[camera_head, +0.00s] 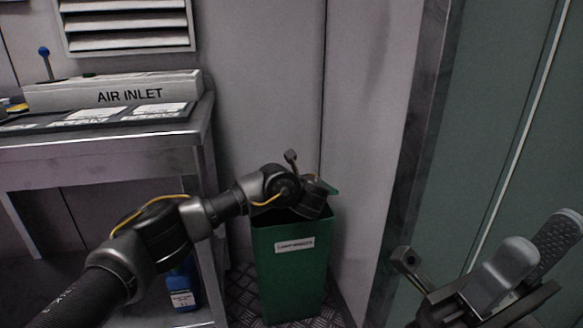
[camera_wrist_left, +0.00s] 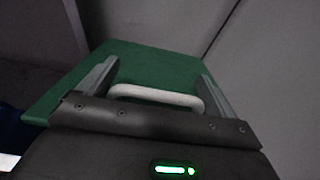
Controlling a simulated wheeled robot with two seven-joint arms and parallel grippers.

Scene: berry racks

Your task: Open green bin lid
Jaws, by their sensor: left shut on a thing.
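The green bin (camera_head: 289,268) stands on the floor against the wall, with a white label on its front. Its dark opening shows in the head view, and an edge of the green lid (camera_head: 327,187) is raised at the back right. In the left wrist view the lid (camera_wrist_left: 150,62) fills the middle, with a pale handle (camera_wrist_left: 156,95). My right gripper (camera_head: 543,235) is open and empty at the lower right, away from the bin.
A metal table (camera_head: 105,147) with an AIR INLET box (camera_head: 112,92) stands at the left. A blue container (camera_head: 182,286) is below it, left of the bin. A wall and a dark door frame (camera_head: 410,150) are to the right of the bin.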

